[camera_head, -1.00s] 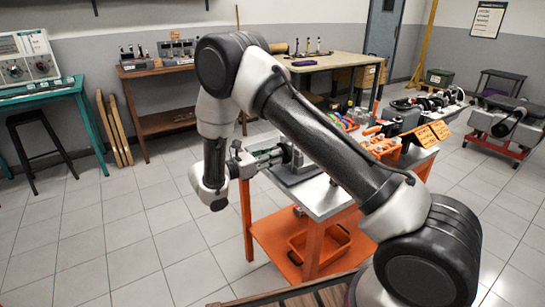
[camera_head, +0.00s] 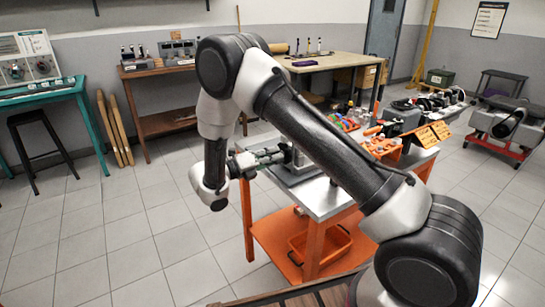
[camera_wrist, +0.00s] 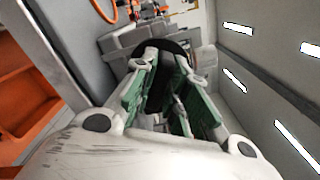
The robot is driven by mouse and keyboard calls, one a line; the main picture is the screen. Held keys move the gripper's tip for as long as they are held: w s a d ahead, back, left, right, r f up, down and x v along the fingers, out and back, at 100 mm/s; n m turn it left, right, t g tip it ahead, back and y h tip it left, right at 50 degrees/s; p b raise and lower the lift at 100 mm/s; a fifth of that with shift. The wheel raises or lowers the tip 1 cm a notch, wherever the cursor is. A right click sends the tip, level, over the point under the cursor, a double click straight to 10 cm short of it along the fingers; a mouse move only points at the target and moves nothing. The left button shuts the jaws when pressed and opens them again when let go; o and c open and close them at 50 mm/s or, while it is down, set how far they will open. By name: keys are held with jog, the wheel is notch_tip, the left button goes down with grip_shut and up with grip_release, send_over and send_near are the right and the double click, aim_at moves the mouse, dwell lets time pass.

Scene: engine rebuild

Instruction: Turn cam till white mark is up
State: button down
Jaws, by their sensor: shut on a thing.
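The cam is only partly visible: a dark rounded part (camera_wrist: 178,47) lies at the far end of my fingers in the wrist view. I cannot see a white mark on it. My gripper (camera_wrist: 168,78) has green-padded fingers on both sides of the dark part and is shut on it. In the head view my gripper (camera_head: 268,155) reaches sideways to the left end of the metal-topped bench (camera_head: 322,198). My arm hides much of what stands there.
A teal table (camera_head: 50,92) and black stool (camera_head: 38,135) stand left. The tiled floor between is clear.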

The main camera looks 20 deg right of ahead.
jog(key=n, duration=0.6)
jog(key=shift+f, duration=0.1)
dwell(0.5)
jog(key=c, duration=1.4)
grip_release()
jog(key=shift+a, duration=0.15)
jog(key=v, duration=1.1)
jog(key=shift+s+a, duration=0.1)
jog(key=shift+a, duration=0.25)
